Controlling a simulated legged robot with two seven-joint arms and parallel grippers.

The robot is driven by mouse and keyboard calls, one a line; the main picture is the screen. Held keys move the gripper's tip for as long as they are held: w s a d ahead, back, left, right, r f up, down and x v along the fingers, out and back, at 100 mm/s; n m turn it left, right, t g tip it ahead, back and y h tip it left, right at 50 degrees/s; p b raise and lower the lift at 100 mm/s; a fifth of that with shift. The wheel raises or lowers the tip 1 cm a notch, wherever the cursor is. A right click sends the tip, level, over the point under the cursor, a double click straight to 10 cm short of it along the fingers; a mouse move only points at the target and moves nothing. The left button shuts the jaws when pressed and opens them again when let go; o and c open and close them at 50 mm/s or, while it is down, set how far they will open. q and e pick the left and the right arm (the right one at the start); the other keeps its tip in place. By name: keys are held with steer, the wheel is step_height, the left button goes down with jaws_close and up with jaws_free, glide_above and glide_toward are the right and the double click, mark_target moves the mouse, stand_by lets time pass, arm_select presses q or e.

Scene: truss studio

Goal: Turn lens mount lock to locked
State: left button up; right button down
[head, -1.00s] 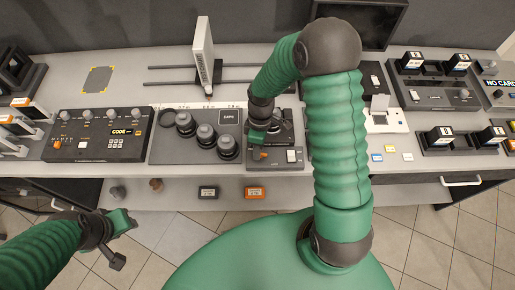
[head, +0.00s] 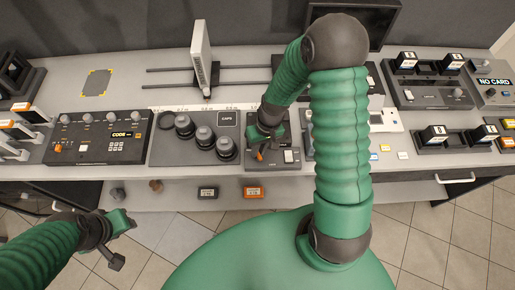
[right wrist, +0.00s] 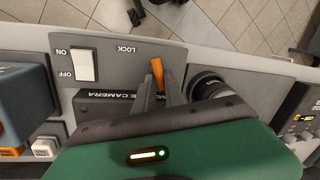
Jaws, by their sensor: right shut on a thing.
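The lens mount lock is an orange lever (right wrist: 156,70) on a grey panel (right wrist: 110,48) marked LOCK, in the right wrist view. My right gripper (right wrist: 158,88) is shut on the lever, with a dark finger on either side and its orange end sticking out past them. In the head view the right gripper (head: 264,146) reaches down over the panel (head: 283,169) and hides most of the lever. A black lens (right wrist: 208,86) sits beside the fingers. My left gripper (head: 117,223) hangs clear in front of the bench; its jaw opening is unclear.
A white ON/OFF rocker (right wrist: 83,65) is on the same panel. Several dark lenses (head: 204,138) stand on a tray to the left. A control box (head: 98,137) lies farther left. A white upright unit (head: 202,58) stands behind.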

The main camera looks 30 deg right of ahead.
steer(key=shift+w+d+r+m+t, duration=0.1)
steer(key=shift+d+m+t, duration=0.1)
steer(key=shift+m, duration=0.9)
steer(key=shift+d+r+m+t, duration=0.1)
steer(key=shift+m+t, duration=0.1)
steer(key=shift+m, duration=0.9)
steer(key=shift+f, duration=0.1)
steer(key=c, duration=1.4)
jaws_free()
steer(key=shift+c, duration=0.2)
steer(key=shift+f, duration=0.1)
steer(key=v, duration=1.6)
steer(key=shift+r, duration=0.4)
steer(key=shift+a, duration=0.1)
